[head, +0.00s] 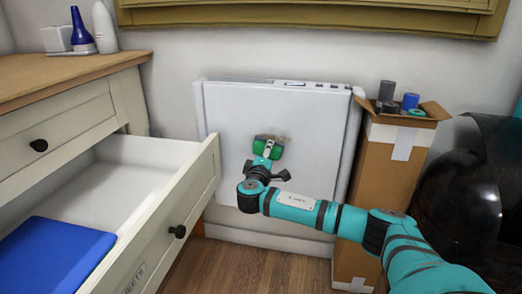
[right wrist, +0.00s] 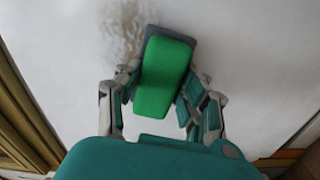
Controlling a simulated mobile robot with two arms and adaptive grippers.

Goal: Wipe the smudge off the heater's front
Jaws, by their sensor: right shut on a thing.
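The white heater (head: 315,160) stands against the wall in the middle of the head view. A brownish-grey smudge (right wrist: 126,34) marks its front in the right wrist view, next to the upper left of a green sponge (right wrist: 166,78) with a dark grey layer. Part of the smudge (head: 286,136) shows beside the sponge (head: 264,146) in the head view. My right gripper (right wrist: 161,86) is shut on the sponge, its fingers on either side, and holds it at the heater's front. Whether the sponge touches the heater I cannot tell. My left gripper is out of view.
An open drawer (head: 190,205) with a blue item (head: 55,255) juts out left of the heater. A tall cardboard box (head: 385,190) with rolls stands close on the right, by a shiny black object (head: 480,190). Bottles (head: 104,28) stand on the dresser.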

